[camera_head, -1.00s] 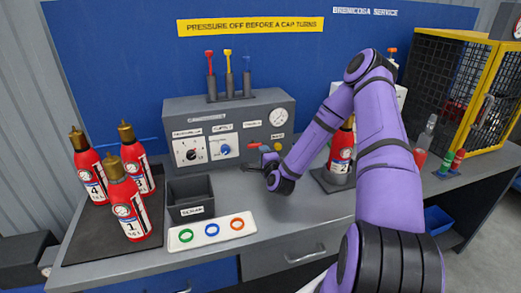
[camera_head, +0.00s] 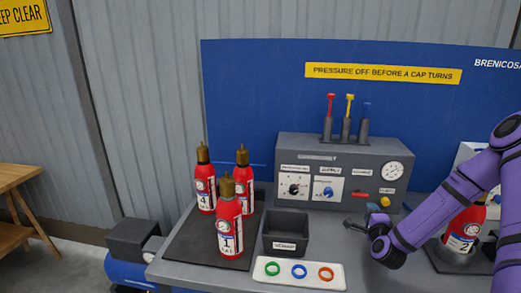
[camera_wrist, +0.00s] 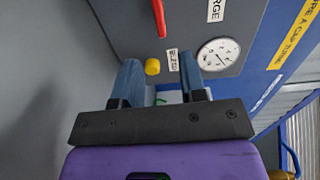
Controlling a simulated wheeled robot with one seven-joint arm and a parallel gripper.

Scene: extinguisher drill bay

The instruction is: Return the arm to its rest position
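My purple arm reaches in from the right in the head view. My gripper (camera_head: 359,217) is in front of the lower right part of the grey control panel (camera_head: 290,150), above the bench. In the wrist view my gripper (camera_wrist: 160,78) has its two fingers apart with nothing between them. Beyond the fingers are a yellow button (camera_wrist: 152,66), a red lever (camera_wrist: 159,18) and a round gauge (camera_wrist: 217,54). They look clear of the fingers.
Several red extinguishers stand around; three are on the dark mat (camera_head: 190,248), and number 2 (camera_head: 462,238) is behind my arm. A dark bin (camera_head: 287,243) and a white tray of coloured rings (camera_head: 333,277) lie left of my gripper.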

